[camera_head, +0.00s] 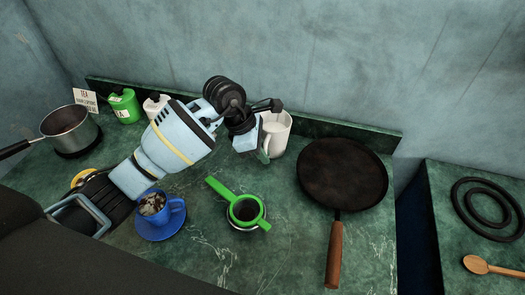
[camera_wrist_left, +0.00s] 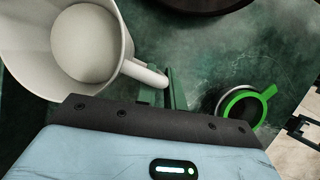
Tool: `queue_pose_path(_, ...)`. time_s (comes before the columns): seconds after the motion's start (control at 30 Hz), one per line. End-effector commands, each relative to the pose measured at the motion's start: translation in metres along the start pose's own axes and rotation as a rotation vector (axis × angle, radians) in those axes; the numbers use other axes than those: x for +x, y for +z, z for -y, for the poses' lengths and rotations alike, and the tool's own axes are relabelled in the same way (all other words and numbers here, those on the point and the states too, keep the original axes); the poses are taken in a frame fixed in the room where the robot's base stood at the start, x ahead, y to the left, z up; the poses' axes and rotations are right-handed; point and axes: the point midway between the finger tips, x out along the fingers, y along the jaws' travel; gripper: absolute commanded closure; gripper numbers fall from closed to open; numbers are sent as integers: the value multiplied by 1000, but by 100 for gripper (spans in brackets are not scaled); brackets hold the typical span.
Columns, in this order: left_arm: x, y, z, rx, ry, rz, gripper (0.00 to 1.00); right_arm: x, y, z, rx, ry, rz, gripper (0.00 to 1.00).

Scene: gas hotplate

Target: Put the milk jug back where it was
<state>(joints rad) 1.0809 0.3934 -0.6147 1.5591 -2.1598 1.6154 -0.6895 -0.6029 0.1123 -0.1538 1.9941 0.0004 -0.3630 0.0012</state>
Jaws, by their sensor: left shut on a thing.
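The white milk jug (camera_head: 277,132) is at the back of the green counter, left of the frying pan. In the wrist view the jug (camera_wrist_left: 62,55) is seen from above, with white milk inside and its handle pointing right. My left gripper (camera_head: 264,150) is shut on the jug's handle; its green fingers show in the wrist view (camera_wrist_left: 165,92). The jug looks upright. I cannot tell whether its base touches the counter.
A black frying pan (camera_head: 343,175) lies right of the jug. A green strainer (camera_head: 246,209) sits on a small vessel in front, with a blue cup (camera_head: 162,211) on a saucer left of it. A saucepan (camera_head: 69,130) and green canister (camera_head: 124,106) stand at left.

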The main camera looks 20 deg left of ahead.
Motion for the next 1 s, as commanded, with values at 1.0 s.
queue_pose_path(1.0, -45, 0, -2, 0, 5, 0, 68, -1, -4, 0, 1, 0, -7, 56)
